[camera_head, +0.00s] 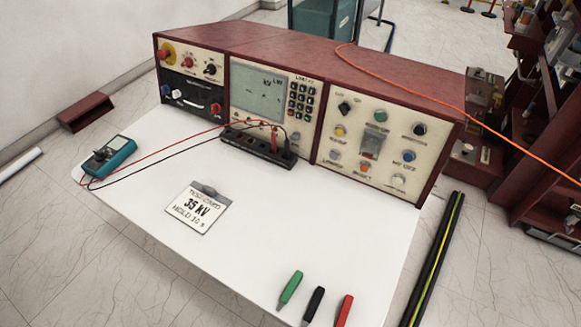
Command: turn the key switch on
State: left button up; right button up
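A dark red test console (250,43) stands at the back of a white table (290,235). Its right panel (393,134) carries several small controls. A dark knob-like control (344,108) sits at that panel's upper left, and a black control (419,129) sits at its upper right. A dark rectangular switch (370,145) is in the middle. I cannot tell at this size which one is the key switch, or its position. Neither of my grippers is in view.
A teal meter (110,154) with red and black leads lies at the table's left. A black terminal strip (258,147) sits before the console. A 35 kV card (197,208) and green, black and red probes (290,287) lie on the table. An orange cable (440,92) crosses the right side.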

aim_at(344, 107)
jog(key=j, duration=0.7)
jog(key=k+j, duration=0.15)
jog(key=j, duration=0.5)
jog(key=u, duration=0.05)
